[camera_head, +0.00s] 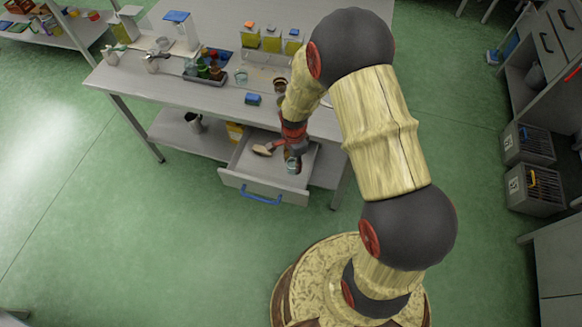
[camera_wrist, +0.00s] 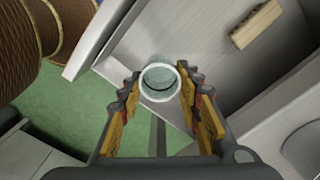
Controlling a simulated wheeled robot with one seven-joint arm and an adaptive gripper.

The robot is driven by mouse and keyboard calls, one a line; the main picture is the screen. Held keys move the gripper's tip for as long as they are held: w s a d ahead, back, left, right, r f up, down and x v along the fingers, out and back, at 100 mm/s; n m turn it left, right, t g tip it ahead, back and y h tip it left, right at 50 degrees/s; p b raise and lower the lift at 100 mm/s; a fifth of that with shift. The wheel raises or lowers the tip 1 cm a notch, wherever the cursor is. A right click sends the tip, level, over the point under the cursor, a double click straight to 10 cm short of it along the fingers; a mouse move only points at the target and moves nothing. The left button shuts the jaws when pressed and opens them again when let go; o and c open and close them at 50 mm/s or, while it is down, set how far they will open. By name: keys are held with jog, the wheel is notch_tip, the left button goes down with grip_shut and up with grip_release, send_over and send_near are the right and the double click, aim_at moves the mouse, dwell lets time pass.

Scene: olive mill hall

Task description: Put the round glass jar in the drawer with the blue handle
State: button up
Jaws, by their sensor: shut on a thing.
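The round glass jar (camera_wrist: 160,80) is clear and open-topped. It sits between the fingers of my gripper (camera_wrist: 158,100), which is shut on it in the wrist view. In the head view the jar (camera_head: 293,165) shows below my gripper (camera_head: 292,150), over the right part of the open drawer (camera_head: 232,180). The drawer has a blue handle (camera_head: 261,200) on its front and is pulled out under the table. In the wrist view the jar appears near the drawer's edge; I cannot tell its height above the drawer floor.
A wooden brush (camera_head: 268,148) lies in the drawer; the wrist view shows it too (camera_wrist: 257,24). The table (camera_head: 140,78) above carries a dark tray (camera_head: 207,80) of small bottles, yellow-labelled containers (camera_head: 271,40) and a blue sponge (camera_head: 253,99).

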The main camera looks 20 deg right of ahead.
aim_at(291, 162)
jog(key=w+f, duration=0.2)
jog(key=shift+w+a+f+b, duration=0.1)
jog(key=shift+a+f+b, duration=0.05)
jog(key=shift+f+b, duration=0.15)
notch_tip(291, 162, down, 3)
jog(key=shift+w+f+b, duration=0.15)
jog(key=shift+b, duration=0.65)
jog(key=o, duration=0.7)
jog(key=shift+f, duration=0.1)
jog(key=o, duration=0.5)
